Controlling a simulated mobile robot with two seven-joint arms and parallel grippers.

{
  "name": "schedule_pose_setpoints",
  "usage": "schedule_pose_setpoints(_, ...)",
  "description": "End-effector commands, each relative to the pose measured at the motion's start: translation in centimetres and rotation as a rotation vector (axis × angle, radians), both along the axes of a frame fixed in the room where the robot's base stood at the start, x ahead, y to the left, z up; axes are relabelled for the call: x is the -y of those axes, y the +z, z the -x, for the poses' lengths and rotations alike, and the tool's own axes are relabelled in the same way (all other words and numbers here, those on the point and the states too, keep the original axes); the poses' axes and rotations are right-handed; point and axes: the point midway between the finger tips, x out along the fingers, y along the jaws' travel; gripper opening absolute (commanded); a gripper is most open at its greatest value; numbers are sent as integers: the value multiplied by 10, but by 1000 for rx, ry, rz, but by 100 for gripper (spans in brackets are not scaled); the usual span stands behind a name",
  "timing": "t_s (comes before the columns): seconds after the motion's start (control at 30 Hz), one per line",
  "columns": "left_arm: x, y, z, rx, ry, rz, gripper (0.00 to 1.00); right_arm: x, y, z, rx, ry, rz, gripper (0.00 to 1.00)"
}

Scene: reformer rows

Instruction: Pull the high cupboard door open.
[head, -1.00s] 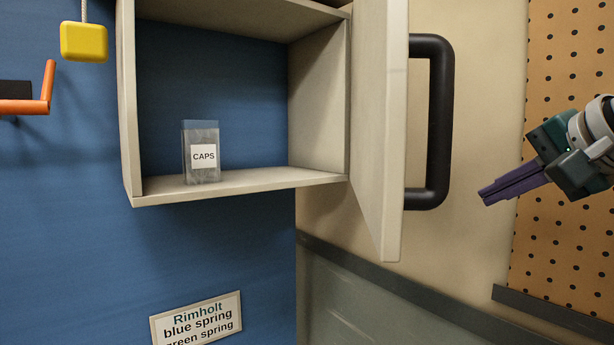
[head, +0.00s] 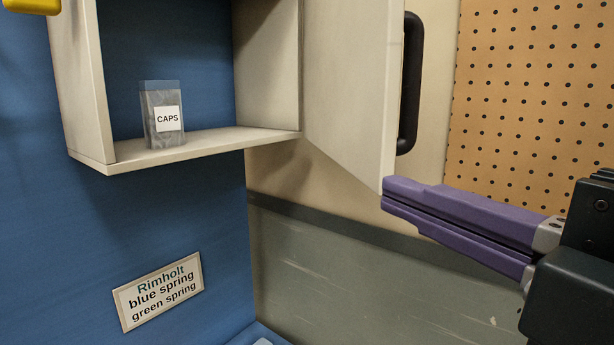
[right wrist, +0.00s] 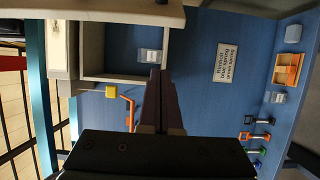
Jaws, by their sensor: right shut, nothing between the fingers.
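The high cupboard (head: 200,143) is open at its front, with a clear box labelled CAPS (head: 160,128) on its floor. Its pale door (head: 348,80) stands swung out at the right side, with the inner face showing. The black bar handle (head: 411,85) is on the door's far side, partly hidden. My right gripper (head: 388,193) is shut and empty. Its purple fingertips show at the door's lower free corner; I cannot tell whether they touch it. In the right wrist view the shut fingers (right wrist: 161,72) show below the cupboard (right wrist: 88,50). My left gripper is out of view.
A pegboard (head: 530,95) covers the wall at the right. A Rimholt sign (head: 158,290) is on the blue panel below the cupboard. A yellow block (head: 33,5) is at the top left. The space under the cupboard looks clear.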

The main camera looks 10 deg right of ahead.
Motion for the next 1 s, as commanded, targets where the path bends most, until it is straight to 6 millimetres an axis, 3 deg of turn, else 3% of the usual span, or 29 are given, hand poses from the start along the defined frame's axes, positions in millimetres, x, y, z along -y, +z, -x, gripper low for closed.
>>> schedule_pose_setpoints(0.3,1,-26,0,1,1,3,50,-10,-3,-34,3,2,2,0)
schedule_pose_setpoints(0.4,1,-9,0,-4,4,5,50,-15,6,-53,-3,-1,2,0)
schedule_pose_setpoints(0.6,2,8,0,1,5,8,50,-23,3,-85,-6,-2,4,0)
schedule_pose_setpoints(0.8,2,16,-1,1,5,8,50,7,0,-81,-7,0,5,0)
schedule_pose_setpoints(1.0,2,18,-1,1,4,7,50,16,-1,-80,-5,1,4,0)
